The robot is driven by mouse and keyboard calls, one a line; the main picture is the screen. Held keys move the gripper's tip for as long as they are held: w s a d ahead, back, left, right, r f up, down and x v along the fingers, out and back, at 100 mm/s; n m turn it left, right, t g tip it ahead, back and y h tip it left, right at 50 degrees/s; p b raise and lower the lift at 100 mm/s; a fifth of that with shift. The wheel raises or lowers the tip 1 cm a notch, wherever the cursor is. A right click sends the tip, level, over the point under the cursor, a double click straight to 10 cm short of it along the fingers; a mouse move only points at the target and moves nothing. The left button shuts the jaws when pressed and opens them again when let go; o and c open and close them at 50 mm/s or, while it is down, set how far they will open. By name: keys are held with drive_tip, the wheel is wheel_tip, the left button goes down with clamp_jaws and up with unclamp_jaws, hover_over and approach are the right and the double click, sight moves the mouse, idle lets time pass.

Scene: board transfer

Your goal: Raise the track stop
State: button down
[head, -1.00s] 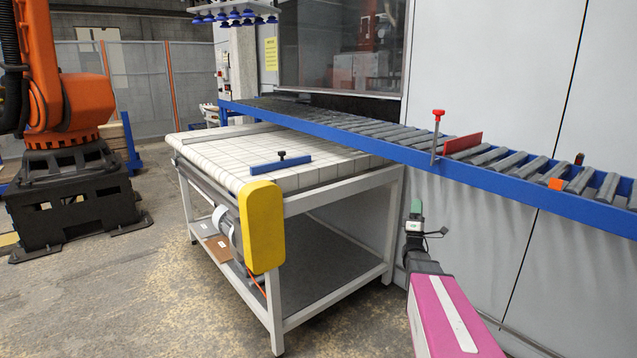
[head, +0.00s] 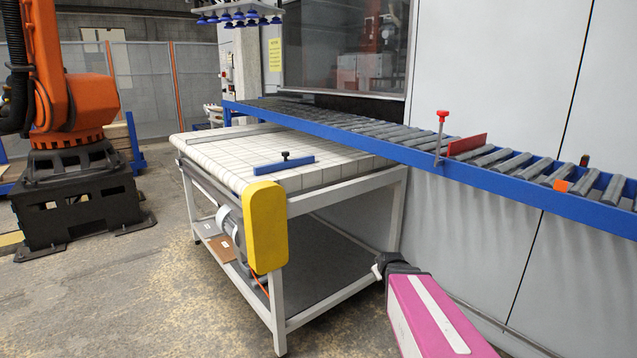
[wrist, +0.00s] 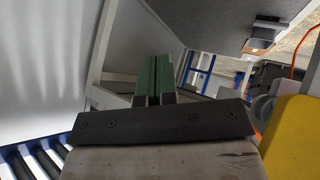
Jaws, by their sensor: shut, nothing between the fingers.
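In the head view a red plate (head: 467,145) stands upright across the roller track (head: 500,161). Beside it, at the near blue rail, a red-knobbed post (head: 442,130) rises; these look like the track stop, though I cannot tell how they join. My gripper is hidden in the head view, where only my pink arm link (head: 432,315) and a dark joint show, below the track and in front of the table. In the wrist view my gripper (wrist: 155,62) shows green fingers together, empty and apart from the stop. The stop is not in the wrist view.
A white belt table (head: 222,160) with a yellow end cover (head: 264,227) stands left of my arm. A blue bar with a black knob (head: 284,164) lies on it. A small orange block (head: 562,185) sits at the near rail. An orange robot (head: 75,95) stands far left.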

drive_tip(key=s+a+f+m+g, duration=0.2)
drive_tip(key=s+g, duration=0.2)
drive_tip(key=s, duration=0.4)
drive_tip(key=s+a+f+m+g, duration=0.1)
drive_tip(key=s+a+m+g, duration=0.2)
drive_tip(key=s, duration=0.6)
drive_tip(key=shift+s+f+m+g+y, duration=0.25)
drive_tip(key=shift+f+m+g+y, duration=0.1)
drive_tip(key=shift+g, duration=0.75)
